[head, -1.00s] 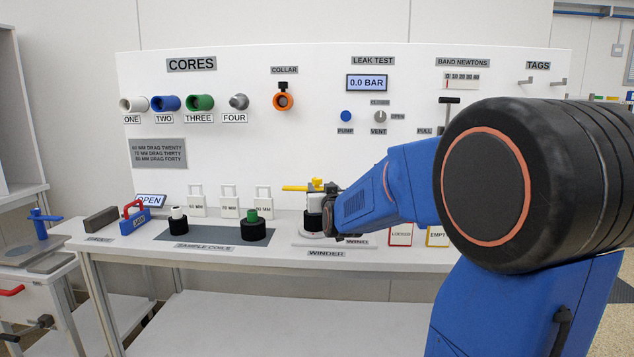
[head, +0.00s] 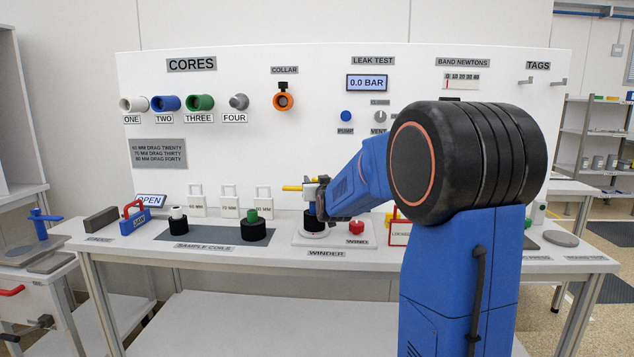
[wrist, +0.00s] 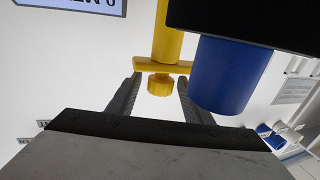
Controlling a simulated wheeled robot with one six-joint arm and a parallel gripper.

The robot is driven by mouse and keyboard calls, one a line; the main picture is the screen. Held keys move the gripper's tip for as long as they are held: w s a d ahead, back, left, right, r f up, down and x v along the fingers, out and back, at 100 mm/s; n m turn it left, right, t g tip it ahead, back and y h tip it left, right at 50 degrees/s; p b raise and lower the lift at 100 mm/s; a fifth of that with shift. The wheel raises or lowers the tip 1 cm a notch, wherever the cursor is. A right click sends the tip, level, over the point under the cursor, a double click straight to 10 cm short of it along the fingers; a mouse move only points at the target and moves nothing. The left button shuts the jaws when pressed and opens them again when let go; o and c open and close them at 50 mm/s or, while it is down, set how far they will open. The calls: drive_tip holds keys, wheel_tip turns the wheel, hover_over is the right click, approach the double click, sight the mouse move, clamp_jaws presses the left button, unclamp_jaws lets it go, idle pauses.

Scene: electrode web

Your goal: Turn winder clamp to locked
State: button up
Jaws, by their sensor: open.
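The winder (head: 330,239) stands on the bench, and a yellow bar (head: 292,187) juts left above its black coil (head: 315,222). I take the bar to be the clamp handle, though its lock state cannot be read. My gripper (head: 318,196) is at the winder top, close to the bar and partly covering the mechanism. In the wrist view, its two fingers (wrist: 157,100) are apart, with a yellow crossbar and knob (wrist: 160,84) showing between and beyond the tips. Contact cannot be told. A blue cylinder (wrist: 232,75) adjoins a black shape to the right.
A red knob (head: 357,227) is right of the coil on the winder base. Sample coils (head: 254,230) stand left on a grey mat. The back panel carries the leak test display (head: 367,82) and an orange collar (head: 283,100).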

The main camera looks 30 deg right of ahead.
clamp_jaws()
drive_tip(key=shift+d+n+t+y, duration=0.1)
drive_tip(key=shift+n+t+y, duration=0.2)
drive_tip(key=shift+n+y, duration=1.2)
drive_tip(key=shift+y, duration=0.8)
drive_tip(key=shift+n+y, duration=0.9)
drive_tip(key=shift+y, duration=0.6)
drive_tip(key=shift+n+y, duration=0.6)
drive_tip(key=shift+y, duration=0.2)
unclamp_jaws()
